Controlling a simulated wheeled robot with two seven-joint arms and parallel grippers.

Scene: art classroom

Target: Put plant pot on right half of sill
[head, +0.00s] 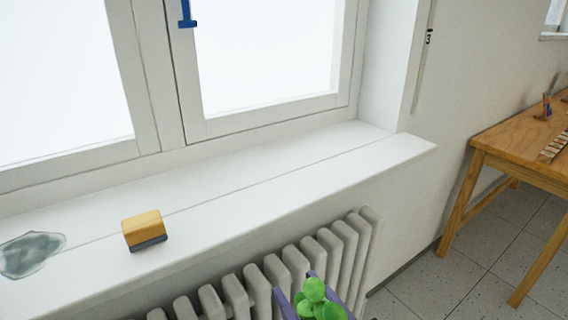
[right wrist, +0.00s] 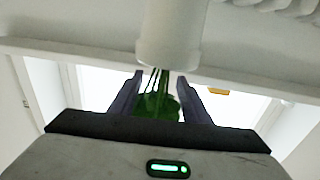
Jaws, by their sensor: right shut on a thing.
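The plant pot shows in the right wrist view as a white cylinder with a rim (right wrist: 168,48), upside down in that picture, with thin stems and green leaves. In the head view only its green leaves (head: 316,300) show at the bottom edge, and the pot body is hidden. My right gripper (head: 294,284) has purple fingers on either side of the plant and is shut on the pot, in front of the radiator and below the sill's edge. The white sill (head: 330,163) runs below the window, and its right half is bare. My left gripper is out of view.
A yellow block with a grey base (head: 145,230) stands on the sill's left half, beside a grey patch (head: 32,254). A white radiator (head: 300,258) is under the sill. A wooden table (head: 515,140) stands at the right. The window frame (head: 270,122) borders the sill behind.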

